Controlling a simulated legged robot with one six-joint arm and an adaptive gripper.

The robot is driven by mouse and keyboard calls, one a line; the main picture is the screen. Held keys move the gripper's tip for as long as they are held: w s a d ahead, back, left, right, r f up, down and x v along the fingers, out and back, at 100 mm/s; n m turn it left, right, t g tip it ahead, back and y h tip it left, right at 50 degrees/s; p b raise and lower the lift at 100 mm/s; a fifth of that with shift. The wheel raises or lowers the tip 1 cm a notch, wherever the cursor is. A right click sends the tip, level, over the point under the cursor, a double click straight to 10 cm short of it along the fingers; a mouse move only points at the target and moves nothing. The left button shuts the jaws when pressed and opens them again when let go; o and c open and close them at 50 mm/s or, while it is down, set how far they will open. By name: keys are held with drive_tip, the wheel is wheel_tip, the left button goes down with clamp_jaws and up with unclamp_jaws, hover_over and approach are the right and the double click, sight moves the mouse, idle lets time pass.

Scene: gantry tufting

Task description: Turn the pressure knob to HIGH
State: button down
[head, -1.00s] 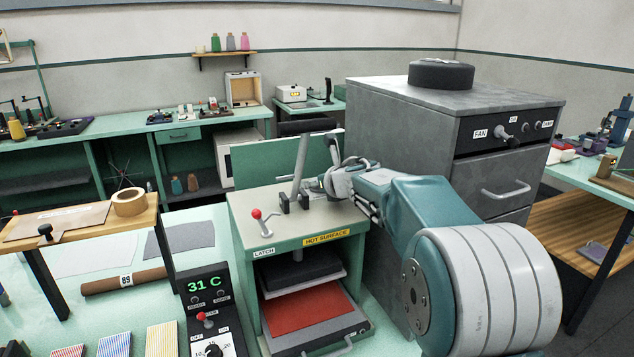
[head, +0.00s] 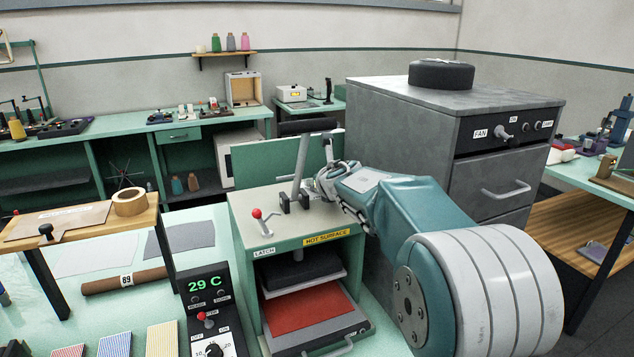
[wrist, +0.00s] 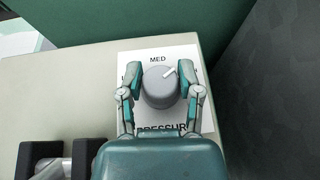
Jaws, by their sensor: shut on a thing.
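The pressure knob (wrist: 160,94) is a round grey dial on a white label plate (wrist: 151,59) on top of the green heat press (head: 240,212). Its white pointer mark is tilted up and right, past the MED label toward the right side. The labels left and right of the knob are mostly covered by my fingers. My gripper (wrist: 160,80) is shut on the knob, one finger on each side. In the head view my gripper (head: 328,181) is at the press's back right corner, and the knob is hidden there.
A lever (head: 299,168) stands on the press top left of my gripper. A red-tipped latch (head: 257,214) is at the front left. A grey cabinet (head: 410,130) rises close on the right. A control box (head: 204,285) reads 29 C.

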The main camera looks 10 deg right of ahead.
drive_tip(key=shift+f+m+h, duration=0.25)
drive_tip(key=shift+m+h, duration=0.15)
drive_tip(key=shift+c, duration=1.4)
unclamp_jaws()
drive_tip(key=shift+r, duration=0.1)
drive_tip(key=shift+s+r, duration=0.15)
drive_tip(key=shift+v, duration=3.5)
drive_tip(key=shift+a, duration=0.1)
